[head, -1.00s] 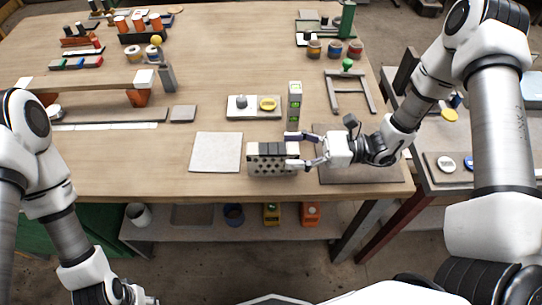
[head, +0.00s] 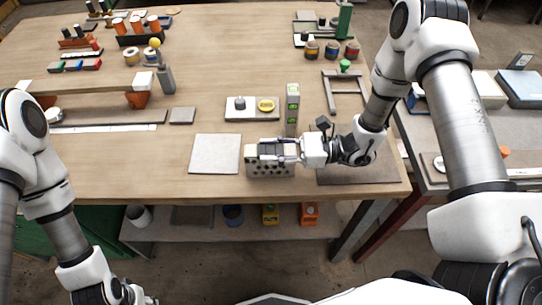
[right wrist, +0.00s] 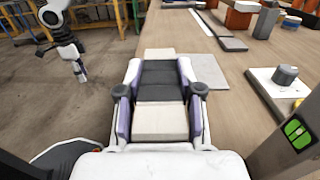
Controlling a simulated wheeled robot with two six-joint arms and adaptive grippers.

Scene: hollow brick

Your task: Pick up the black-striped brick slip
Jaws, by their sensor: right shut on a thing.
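The black-striped brick slip (right wrist: 160,122) shows in the right wrist view as a pale block with dark bands, between my right gripper's two fingers (right wrist: 160,105). In the head view the right gripper (head: 279,152) comes in from the right and is shut on the slip, at the top of the grey hollow brick (head: 262,173). The fingers hide part of the slip, and I cannot tell whether it still touches the brick. My left gripper (head: 135,297) is low at the left, partly cut off and away from the table; it also shows in the right wrist view (right wrist: 81,74).
A pale square board (head: 215,154) lies left of the brick. An upright level (head: 292,108) with green vials stands close behind the gripper. A tray (head: 252,115) with a dark knob and yellow disc lies behind the brick. A brown mat (head: 350,174) lies under the right arm.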

